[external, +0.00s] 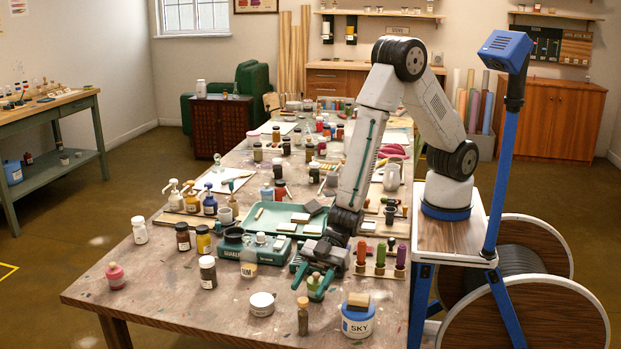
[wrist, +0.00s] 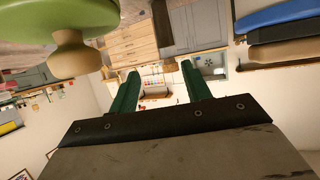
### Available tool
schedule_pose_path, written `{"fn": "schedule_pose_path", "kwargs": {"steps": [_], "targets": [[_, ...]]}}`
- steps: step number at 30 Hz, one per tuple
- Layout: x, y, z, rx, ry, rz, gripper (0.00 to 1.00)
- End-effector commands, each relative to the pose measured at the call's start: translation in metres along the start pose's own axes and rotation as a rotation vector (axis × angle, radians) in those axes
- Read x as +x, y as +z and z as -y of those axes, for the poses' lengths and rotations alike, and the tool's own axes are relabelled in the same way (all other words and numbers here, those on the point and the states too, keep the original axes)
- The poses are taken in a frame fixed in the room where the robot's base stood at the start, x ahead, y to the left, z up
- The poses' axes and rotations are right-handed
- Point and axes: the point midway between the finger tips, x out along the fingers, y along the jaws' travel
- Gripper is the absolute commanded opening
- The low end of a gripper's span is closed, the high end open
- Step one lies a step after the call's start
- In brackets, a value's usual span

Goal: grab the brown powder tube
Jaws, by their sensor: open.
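A slim corked vial with brownish contents (external: 303,318) stands upright near the front edge of the table; it looks like the brown powder tube. My gripper (external: 308,275) is low over the table, behind this vial and apart from it. Its green jaws are open and, in the wrist view (wrist: 160,88), nothing is between them. In the wrist view, a large green shape with a tan knob (wrist: 75,55) fills the upper left. I cannot make out the brown vial there.
A rack of coloured tubes (external: 380,268) is right of my gripper. The front-left tabletop is mostly clear.

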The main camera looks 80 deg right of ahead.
Motion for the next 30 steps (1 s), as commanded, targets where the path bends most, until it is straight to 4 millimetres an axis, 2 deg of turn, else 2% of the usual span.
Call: {"fn": "schedule_pose_path", "kwargs": {"steps": [3,11,18,22,28,29,30], "targets": [[0.01,0.002,0.008,-0.002,-0.018,-0.013,0.48],[0.039,0.001,0.009,-0.001,-0.017,-0.012,0.48],[0.073,-0.002,0.013,0.0,-0.015,-0.012,0.48],[0.081,-0.003,0.013,-0.001,-0.015,-0.013,0.48],[0.081,-0.002,0.013,0.0,-0.014,-0.012,0.48],[0.081,-0.002,0.013,0.0,-0.014,-0.012,0.43],[0.081,-0.002,0.013,0.0,-0.014,-0.012,0.31]]}}
